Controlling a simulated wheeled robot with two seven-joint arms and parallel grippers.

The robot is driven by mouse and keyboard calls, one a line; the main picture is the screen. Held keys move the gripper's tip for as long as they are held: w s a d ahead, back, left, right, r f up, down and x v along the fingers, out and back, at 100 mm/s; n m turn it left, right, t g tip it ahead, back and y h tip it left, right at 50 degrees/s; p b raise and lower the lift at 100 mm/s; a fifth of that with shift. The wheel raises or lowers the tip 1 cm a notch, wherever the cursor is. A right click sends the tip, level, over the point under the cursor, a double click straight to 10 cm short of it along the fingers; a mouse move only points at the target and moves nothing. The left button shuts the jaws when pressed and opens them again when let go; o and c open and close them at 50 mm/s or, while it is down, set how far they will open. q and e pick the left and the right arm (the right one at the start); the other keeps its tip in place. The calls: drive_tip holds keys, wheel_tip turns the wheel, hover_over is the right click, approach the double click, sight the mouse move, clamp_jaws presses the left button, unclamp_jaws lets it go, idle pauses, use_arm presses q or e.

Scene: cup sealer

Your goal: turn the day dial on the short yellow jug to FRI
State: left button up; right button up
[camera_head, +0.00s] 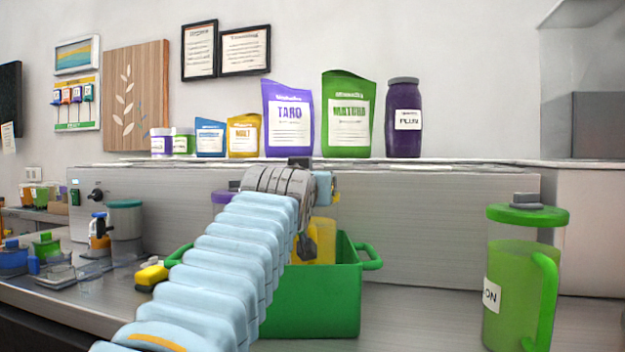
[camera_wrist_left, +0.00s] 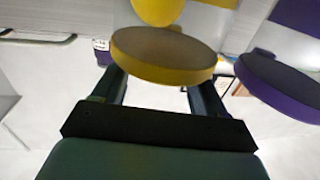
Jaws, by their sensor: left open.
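My left arm crosses the head view from the bottom and hides much of the green crate. The yellow jug (camera_head: 323,242) shows only partly behind the arm, in the crate; its day dial and lettering cannot be read. In the left wrist view a round yellow disc (camera_wrist_left: 160,50), apparently its lid or base, lies close in front of the fingers. My left gripper (camera_wrist_left: 158,80) is open, with one finger near each side of the disc; whether they touch it is unclear. In the head view the left gripper (camera_head: 305,243) is mostly hidden by the arm. My right gripper is not in view.
The green crate (camera_head: 310,310) stands on the counter below a raised shelf. A green jug (camera_head: 515,280) with a label ending in "ON" stands right. A purple disc (camera_wrist_left: 285,85) is beside the yellow one. A yellow sponge-like block (camera_head: 151,275) lies left. Counter between crate and green jug is clear.

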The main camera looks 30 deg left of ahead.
use_arm(q)
drive_tip(key=c, duration=1.1)
drive_tip(key=shift+o, duration=0.2)
drive_tip(key=shift+y, duration=0.5)
drive_tip(key=n+g+y, duration=0.1)
drive_tip(key=y, duration=0.1)
drive_tip(key=n+g+y, duration=0.2)
drive_tip(key=d+n+g+y, duration=0.1)
drive_tip(key=n+y, duration=0.1)
drive_tip(key=shift+w+g, duration=0.35)
drive_tip(key=shift+g, duration=0.05)
drive_tip(key=shift+w+d+n+g+y, duration=0.1)
drive_tip(key=shift+w+n+g+y, duration=0.1)
drive_tip(key=shift+n+g+y, duration=0.95)
drive_tip(key=shift+w+d+n+g+y, duration=0.15)
drive_tip(key=shift+n+g+y, duration=0.5)
drive_tip(key=shift+n+g, duration=0.85)
drive_tip(key=shift+g, duration=0.55)
drive_tip(key=o, duration=1.1)
drive_tip(key=shift+c, duration=0.2)
